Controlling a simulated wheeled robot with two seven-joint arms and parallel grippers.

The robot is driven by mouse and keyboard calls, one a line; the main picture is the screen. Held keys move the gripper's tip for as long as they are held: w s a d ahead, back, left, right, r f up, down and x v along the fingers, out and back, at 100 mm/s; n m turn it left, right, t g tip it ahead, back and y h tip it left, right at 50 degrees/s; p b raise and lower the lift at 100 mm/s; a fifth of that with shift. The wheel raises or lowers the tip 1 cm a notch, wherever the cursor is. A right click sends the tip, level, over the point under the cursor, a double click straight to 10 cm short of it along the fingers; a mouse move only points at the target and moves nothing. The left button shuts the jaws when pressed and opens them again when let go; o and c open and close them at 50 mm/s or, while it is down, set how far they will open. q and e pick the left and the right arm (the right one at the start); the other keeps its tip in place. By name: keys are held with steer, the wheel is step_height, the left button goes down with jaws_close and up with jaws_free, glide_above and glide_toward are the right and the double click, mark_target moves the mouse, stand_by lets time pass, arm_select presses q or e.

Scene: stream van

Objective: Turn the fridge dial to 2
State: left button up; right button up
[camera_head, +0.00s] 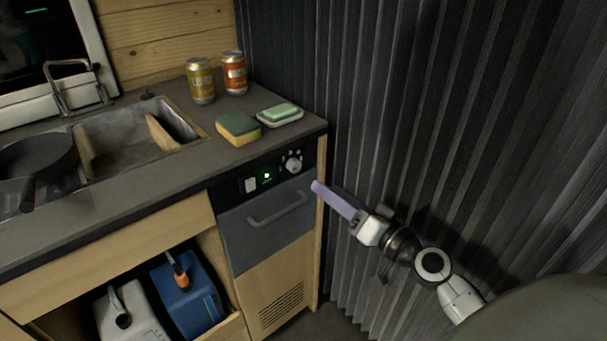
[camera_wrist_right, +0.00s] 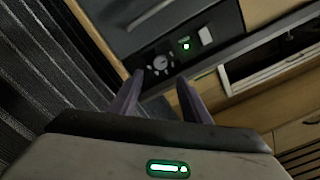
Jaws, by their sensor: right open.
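The fridge dial (camera_head: 293,164) is a round light knob with pale marks around it. It sits at the right end of the black control panel above the grey fridge front (camera_head: 262,236). The dial also shows in the right wrist view (camera_wrist_right: 160,63), just beyond the fingertips. My right gripper (camera_head: 317,187) has purple fingers and is to the right of and slightly below the dial, apart from it. In the right wrist view its fingers (camera_wrist_right: 160,84) are spread and empty. I cannot read where the dial points. My left gripper is not in view.
The panel also has a green light (camera_head: 267,176) and a white switch (camera_head: 250,185). A grey handle (camera_head: 278,208) sticks out below. The corrugated dark curtain (camera_head: 420,110) is close on the right. A sponge (camera_head: 238,129), soap dish (camera_head: 281,117) and two cans stand on the counter above.

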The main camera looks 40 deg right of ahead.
mark_target(297, 168)
steer(key=w, duration=0.2)
steer(key=w+p, duration=0.1)
steer(key=w, duration=0.2)
steer(key=w+p, duration=0.1)
steer(key=w, duration=0.2)
steer(key=shift+w+a, duration=0.25)
steer(key=shift+a, duration=0.15)
steer(key=shift+w+a, duration=0.1)
steer(key=shift+w, duration=0.45)
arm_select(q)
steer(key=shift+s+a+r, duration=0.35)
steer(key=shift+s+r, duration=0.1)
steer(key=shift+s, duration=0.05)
arm_select(e)
steer(key=c, duration=1)
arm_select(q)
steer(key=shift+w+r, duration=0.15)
arm_select(e)
steer(key=shift+c, duration=0.2)
